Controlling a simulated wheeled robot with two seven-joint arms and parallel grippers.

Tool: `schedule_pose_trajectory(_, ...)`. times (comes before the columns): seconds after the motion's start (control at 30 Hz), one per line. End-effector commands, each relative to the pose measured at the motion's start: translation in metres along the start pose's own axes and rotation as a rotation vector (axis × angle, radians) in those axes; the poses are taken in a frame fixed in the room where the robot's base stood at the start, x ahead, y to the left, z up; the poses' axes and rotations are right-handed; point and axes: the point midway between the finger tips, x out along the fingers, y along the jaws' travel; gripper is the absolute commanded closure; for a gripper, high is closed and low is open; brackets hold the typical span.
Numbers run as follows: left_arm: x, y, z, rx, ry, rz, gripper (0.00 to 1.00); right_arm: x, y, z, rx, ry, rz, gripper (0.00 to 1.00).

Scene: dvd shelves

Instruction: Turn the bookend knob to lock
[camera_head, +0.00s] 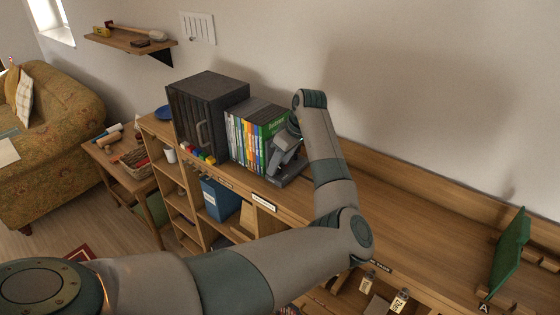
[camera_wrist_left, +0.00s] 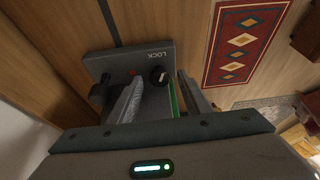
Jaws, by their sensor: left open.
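The dark grey bookend (camera_head: 292,181) stands on the shelf top at the right end of a row of DVDs (camera_head: 258,131). In the left wrist view, its plate (camera_wrist_left: 108,66) carries the word LOCK, a red dot and a round black knob (camera_wrist_left: 158,76) with a pale pointer line. My left gripper (camera_head: 284,152) is over the bookend; in the left wrist view its fingers (camera_wrist_left: 160,84) are open, with the knob between the tips. I cannot tell whether either finger touches it. My right gripper is not in view.
A black box with a handle (camera_head: 207,112) stands left of the DVDs. A green bookend-like panel (camera_head: 508,255) stands at the far right. The shelf top (camera_head: 420,215) between is bare. The wall (camera_head: 420,90) is close behind. A patterned rug (camera_wrist_left: 243,42) lies below.

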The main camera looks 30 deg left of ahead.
Motion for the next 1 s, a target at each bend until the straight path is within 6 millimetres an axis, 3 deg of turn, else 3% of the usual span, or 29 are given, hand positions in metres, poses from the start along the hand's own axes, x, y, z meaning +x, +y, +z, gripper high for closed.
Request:
schedule_pose_trajectory(0.17,0.0000,-0.0001,-0.0001,0.000,0.000,0.000,0.58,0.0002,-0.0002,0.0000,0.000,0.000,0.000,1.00)
schedule_pose_trajectory(0.33,-0.0002,-0.0001,-0.0002,0.000,0.000,0.000,0.96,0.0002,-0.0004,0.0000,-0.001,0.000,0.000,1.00)
schedule_pose_trajectory(0.63,-0.0009,0.0009,-0.0007,-0.042,-0.001,-0.018,0.96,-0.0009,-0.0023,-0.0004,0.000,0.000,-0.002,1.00)
schedule_pose_trajectory(1.0,0.0000,0.0036,-0.0018,-0.291,0.001,-0.121,0.96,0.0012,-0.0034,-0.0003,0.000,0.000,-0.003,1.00)
